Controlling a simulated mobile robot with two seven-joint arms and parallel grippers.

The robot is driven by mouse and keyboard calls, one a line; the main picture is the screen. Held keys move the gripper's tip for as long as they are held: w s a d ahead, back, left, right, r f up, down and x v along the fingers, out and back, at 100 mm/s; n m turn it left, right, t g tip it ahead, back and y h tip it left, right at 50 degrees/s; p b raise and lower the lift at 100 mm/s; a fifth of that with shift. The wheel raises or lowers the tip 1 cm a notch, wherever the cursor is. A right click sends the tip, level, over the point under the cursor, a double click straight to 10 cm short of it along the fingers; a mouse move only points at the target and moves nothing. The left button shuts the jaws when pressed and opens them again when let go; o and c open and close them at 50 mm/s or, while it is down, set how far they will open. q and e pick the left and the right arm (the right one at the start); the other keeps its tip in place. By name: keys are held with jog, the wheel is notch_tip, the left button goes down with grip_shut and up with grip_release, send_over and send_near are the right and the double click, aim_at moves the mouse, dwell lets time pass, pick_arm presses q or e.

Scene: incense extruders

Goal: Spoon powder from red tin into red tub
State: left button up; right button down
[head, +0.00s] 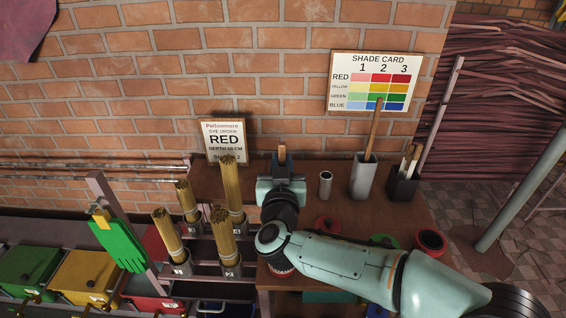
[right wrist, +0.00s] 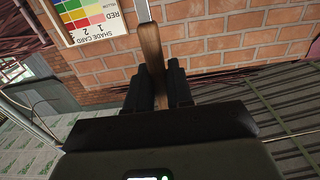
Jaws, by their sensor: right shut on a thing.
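My right gripper (head: 281,165) is raised over the back of the wooden bench, near the brick wall. It is shut on a wooden-handled tool, likely the spoon; its brown handle (right wrist: 151,48) stands between the fingers in the right wrist view, with a metal shaft at its far end. The tool's working end is out of sight. A red round tin (head: 430,242) with a dark opening stands at the bench's right. A small red round piece (head: 326,223) lies behind my arm. My left gripper is not in view.
Bundles of sticks (head: 231,185) stand in metal cups left of my gripper. A metal cup (head: 325,186), a grey holder (head: 363,178) and a black holder (head: 403,185) stand to its right. Yellow (head: 88,275) and green (head: 28,268) tubs are at left. An order card (head: 224,141) reads RED, 2.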

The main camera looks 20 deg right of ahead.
notch_tip(320, 180, down, 4)
jog(key=b, duration=0.2)
jog(key=shift+r+b, duration=0.15)
jog(key=shift+b, duration=0.2)
notch_tip(320, 180, down, 7)
jog(key=b, duration=0.4)
jog(key=shift+b, duration=0.3)
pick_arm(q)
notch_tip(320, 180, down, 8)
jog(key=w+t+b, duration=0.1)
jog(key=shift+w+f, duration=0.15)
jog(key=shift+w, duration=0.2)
pick_arm(e)
jog(key=shift+f, duration=1.15)
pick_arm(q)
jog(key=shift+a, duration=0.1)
pick_arm(e)
jog(key=shift+r, duration=0.15)
